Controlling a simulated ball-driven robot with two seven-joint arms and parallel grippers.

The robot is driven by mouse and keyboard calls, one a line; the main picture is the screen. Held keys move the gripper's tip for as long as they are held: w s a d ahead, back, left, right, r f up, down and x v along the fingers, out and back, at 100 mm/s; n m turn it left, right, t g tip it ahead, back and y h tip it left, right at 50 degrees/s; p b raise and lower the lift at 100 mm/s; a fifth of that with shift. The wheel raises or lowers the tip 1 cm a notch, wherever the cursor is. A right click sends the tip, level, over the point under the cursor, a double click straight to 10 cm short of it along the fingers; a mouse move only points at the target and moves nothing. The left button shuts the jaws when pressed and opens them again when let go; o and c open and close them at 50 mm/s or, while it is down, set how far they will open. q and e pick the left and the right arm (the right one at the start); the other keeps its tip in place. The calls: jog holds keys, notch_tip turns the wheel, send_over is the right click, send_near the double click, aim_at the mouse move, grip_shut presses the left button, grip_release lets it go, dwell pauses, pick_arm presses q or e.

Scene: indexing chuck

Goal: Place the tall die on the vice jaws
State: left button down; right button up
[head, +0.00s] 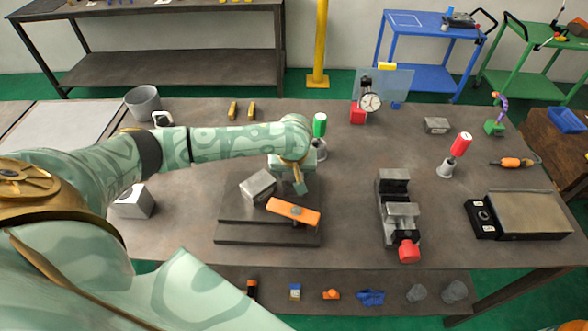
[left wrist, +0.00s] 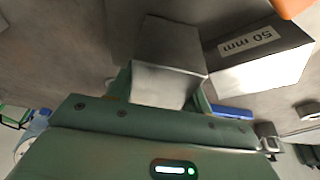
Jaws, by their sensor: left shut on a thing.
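My left gripper (head: 300,182) points down over the back right of the dark stepped plate (head: 235,232). In the left wrist view its fingers are shut on a plain grey metal block (left wrist: 165,82), which I take for the tall die. In the head view the gripper hides most of this block, and I cannot tell whether it touches the plate. The vice (head: 400,212) stands to the right, with grey jaws and a red handle end. My right gripper is not in view.
A grey block (head: 258,185) marked "50 mm" in the left wrist view (left wrist: 255,55) sits close beside the held block. An orange piece (head: 293,212) lies on the plate. A green-topped holder (head: 320,125) stands behind the gripper. The bench between plate and vice is clear.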

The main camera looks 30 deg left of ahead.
pick_arm(q)
jog(key=c, duration=0.7)
grip_release()
jog(key=shift+o, duration=0.4)
